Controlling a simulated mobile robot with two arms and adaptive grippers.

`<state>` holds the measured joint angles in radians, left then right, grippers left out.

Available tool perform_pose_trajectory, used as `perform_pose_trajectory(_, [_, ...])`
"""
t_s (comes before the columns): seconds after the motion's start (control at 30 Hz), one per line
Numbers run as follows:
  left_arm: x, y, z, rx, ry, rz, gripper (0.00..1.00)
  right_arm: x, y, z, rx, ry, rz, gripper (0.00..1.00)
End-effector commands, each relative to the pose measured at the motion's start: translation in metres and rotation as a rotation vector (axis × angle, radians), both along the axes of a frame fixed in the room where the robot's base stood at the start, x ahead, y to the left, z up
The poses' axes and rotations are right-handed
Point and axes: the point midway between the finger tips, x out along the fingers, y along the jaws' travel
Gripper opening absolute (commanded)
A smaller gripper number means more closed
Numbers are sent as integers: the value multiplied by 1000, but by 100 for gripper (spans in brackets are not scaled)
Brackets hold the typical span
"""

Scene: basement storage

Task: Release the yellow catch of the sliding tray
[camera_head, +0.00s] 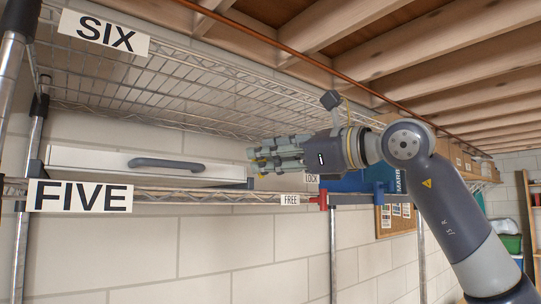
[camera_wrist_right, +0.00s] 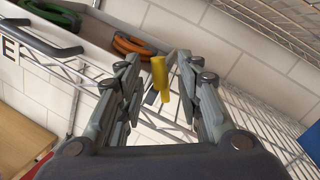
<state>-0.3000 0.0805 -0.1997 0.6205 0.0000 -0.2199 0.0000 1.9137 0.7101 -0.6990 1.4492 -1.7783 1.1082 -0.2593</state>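The sliding tray (camera_head: 100,160) is a shallow white drawer with a grey handle on the shelf marked FIVE; its rim also shows in the right wrist view (camera_wrist_right: 88,28). The yellow catch (camera_wrist_right: 158,76) stands up at the tray's end in the right wrist view, between my right gripper's fingers. My right gripper (camera_head: 258,155) is at the right end of the tray in the head view. In its wrist view the two fingers (camera_wrist_right: 160,88) are spread apart, with gaps beside the catch. The gripper largely hides the catch in the head view. My left gripper is out of view.
A LOCK label (camera_head: 312,178) and a FREE label (camera_head: 290,199) sit by the shelf edge. Blue bins (camera_head: 345,183) stand to the right. A wire shelf marked SIX (camera_head: 100,33) hangs above. Orange (camera_wrist_right: 132,46) and green coils (camera_wrist_right: 48,14) lie in the tray.

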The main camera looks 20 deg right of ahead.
Motion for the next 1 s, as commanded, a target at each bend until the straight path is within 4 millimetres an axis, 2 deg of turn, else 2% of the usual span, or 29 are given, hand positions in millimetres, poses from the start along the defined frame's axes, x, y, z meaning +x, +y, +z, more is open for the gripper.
perform_pose_trajectory(0.13, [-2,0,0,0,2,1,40,-5,-4,0,0,-2,-1,33])
perform_pose_trajectory(0.23, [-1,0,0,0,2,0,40,-16,-12,0,1,-3,-3,33])
perform_pose_trajectory(0.5, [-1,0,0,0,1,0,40,-64,-45,-3,0,-2,-3,33])
perform_pose_trajectory(0.7, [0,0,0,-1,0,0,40,-89,-62,-5,1,1,-2,33])
perform_pose_trajectory(1.0, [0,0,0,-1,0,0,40,-99,-67,-5,0,0,0,33])
